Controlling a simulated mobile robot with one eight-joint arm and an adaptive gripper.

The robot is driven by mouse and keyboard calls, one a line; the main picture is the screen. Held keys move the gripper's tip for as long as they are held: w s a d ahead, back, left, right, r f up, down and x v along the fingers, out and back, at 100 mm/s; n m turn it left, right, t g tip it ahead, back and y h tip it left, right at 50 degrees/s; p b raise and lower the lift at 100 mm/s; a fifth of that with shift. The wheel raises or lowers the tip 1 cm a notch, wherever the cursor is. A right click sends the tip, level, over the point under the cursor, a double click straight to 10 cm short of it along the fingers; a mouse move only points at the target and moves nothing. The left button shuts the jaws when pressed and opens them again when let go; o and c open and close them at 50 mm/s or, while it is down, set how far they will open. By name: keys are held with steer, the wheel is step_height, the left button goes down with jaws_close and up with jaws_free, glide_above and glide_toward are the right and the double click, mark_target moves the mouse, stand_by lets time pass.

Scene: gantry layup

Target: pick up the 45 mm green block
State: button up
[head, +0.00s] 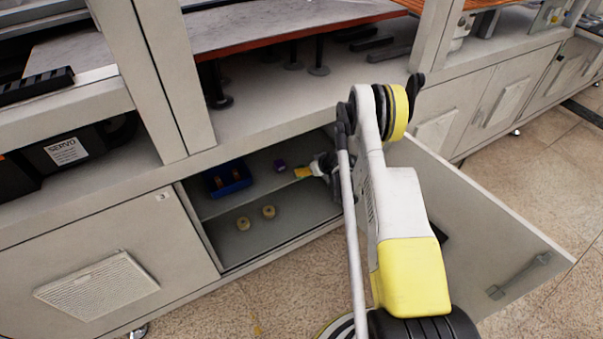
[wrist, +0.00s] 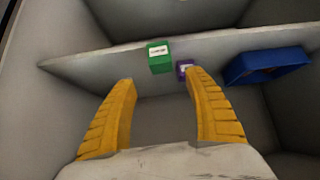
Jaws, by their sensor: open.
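The green block (wrist: 160,60) shows in the wrist view, with a white label on its face. It sits on the cabinet shelf, just beyond my fingertips. My gripper (wrist: 160,76) is open, its two yellow fingers apart and nothing between them. The block appears between and past the fingertips, nearer the middle of the gap. In the head view my gripper (head: 303,172) reaches into the open cabinet. I cannot make out the green block in the head view.
A purple block (wrist: 185,70) sits right of the green one, close to the right fingertip. A blue bin (wrist: 266,65) stands further right; it also shows in the head view (head: 228,180). Two round tan items (head: 256,218) lie below the shelf. The cabinet door (head: 470,215) hangs open.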

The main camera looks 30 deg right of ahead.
steer(key=b+x, duration=0.1)
steer(key=x, duration=0.2)
steer(key=b+x, duration=0.2)
steer(key=x, duration=0.2)
steer(key=shift+s+a+f, duration=0.15)
steer(key=shift+s+f, duration=0.05)
steer(key=shift+s, duration=0.05)
steer(key=shift+r, duration=0.1)
steer(key=c, duration=1.3)
